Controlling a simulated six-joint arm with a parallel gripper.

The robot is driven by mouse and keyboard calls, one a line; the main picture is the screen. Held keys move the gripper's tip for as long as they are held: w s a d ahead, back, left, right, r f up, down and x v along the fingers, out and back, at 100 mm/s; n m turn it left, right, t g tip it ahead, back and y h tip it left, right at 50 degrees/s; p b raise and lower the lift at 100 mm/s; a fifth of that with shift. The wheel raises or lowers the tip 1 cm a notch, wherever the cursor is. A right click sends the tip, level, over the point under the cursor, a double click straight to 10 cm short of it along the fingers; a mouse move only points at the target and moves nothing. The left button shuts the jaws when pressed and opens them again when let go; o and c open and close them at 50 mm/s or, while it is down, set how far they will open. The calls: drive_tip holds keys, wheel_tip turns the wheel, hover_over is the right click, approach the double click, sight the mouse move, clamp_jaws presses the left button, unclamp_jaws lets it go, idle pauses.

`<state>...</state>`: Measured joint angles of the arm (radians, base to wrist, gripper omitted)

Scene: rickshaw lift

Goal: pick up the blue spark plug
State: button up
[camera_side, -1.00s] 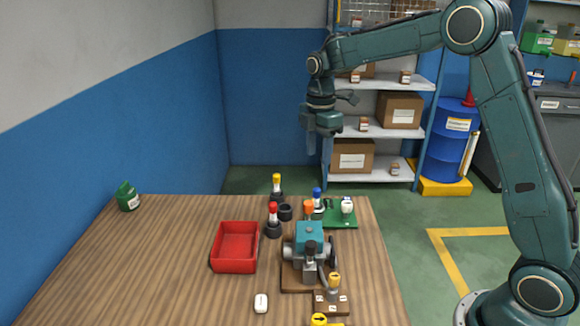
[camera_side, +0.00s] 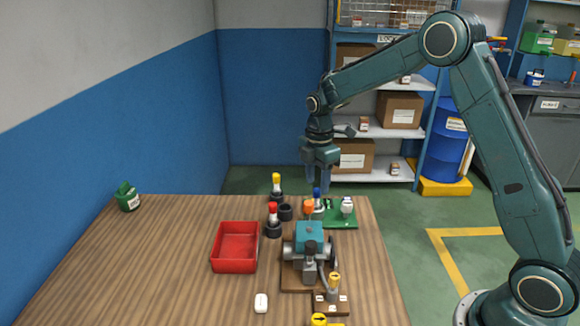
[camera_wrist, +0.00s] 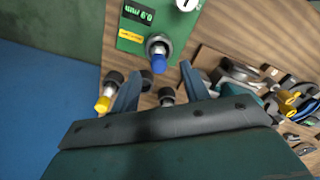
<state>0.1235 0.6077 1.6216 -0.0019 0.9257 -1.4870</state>
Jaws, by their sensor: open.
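The blue spark plug (camera_side: 317,198) stands upright at the left end of the green plate (camera_side: 342,217), at the back of the table. In the wrist view the blue-topped plug (camera_wrist: 159,60) shows just beyond the fingertips, between their lines. My gripper (camera_side: 318,186) is open and empty, pointing down just above the blue plug in the side view. Its two blue-grey fingers (camera_wrist: 157,80) stand apart in the wrist view. The fingers partly overlap the plug's surroundings, and contact with it cannot be told.
Close by stand a yellow-topped plug (camera_side: 276,182), a red-topped plug (camera_side: 273,214), an orange-topped plug (camera_side: 308,208) and an empty black holder (camera_side: 285,212). A teal engine (camera_side: 309,240) stands in front. A red tray (camera_side: 236,246) lies left.

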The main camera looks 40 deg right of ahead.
sight(317, 189)
drive_tip(key=shift+f, duration=2.55)
clamp_jaws()
